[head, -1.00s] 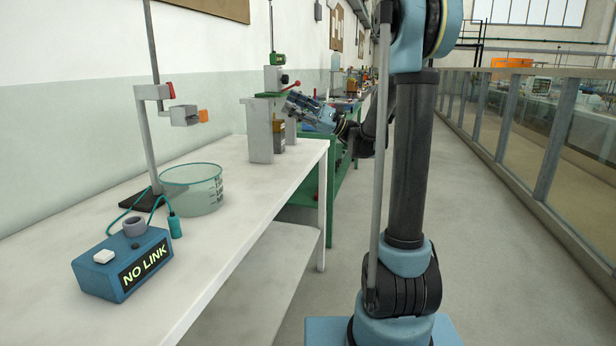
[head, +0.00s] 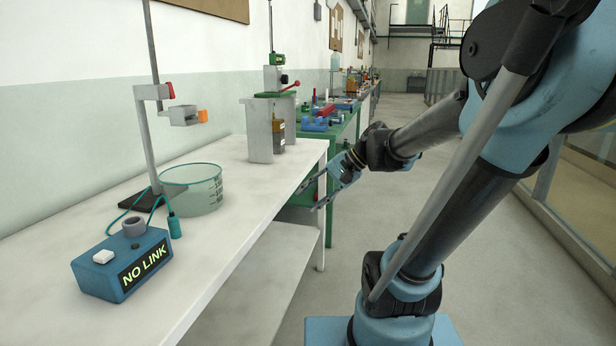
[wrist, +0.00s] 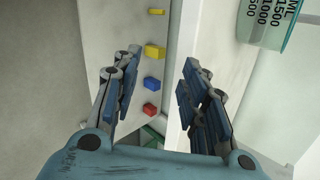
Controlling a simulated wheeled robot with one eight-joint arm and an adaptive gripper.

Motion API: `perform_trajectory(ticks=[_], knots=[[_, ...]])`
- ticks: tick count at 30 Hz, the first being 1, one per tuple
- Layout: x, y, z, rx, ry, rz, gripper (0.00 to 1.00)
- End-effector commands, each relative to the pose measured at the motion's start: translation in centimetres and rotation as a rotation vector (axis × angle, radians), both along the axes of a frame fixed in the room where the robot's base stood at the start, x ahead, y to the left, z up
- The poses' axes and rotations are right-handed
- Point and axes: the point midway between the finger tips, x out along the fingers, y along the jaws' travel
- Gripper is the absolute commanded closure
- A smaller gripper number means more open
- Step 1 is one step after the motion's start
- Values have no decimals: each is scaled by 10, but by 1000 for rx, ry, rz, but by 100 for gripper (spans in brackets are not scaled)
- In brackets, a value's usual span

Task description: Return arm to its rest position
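My gripper (head: 309,198) is beside the front edge of the white bench (head: 235,190) in the head view, clear of the bench top. In the wrist view my gripper (wrist: 159,75) has its two fingers spread wide, with nothing held between them. My arm leans to the right and reaches back left toward the bench edge.
A glass beaker (head: 190,190), a blue "NO LINK" box (head: 122,264) and a clamp stand (head: 146,130) stand on the bench. A green bench (head: 343,135) lies beyond. Small coloured blocks (wrist: 152,83) lie on a pale surface below. The aisle floor (head: 400,215) is clear.

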Motion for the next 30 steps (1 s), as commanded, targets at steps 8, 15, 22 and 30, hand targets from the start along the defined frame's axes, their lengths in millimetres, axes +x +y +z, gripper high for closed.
perform_trajectory(ticks=[8,15,22,30], knots=[[-50,-70,-65,-365,-128,105,60],[-85,-136,-106,-663,-201,224,60],[-100,-172,-123,-821,-227,299,60],[-102,-177,-124,-844,-230,311,60]])
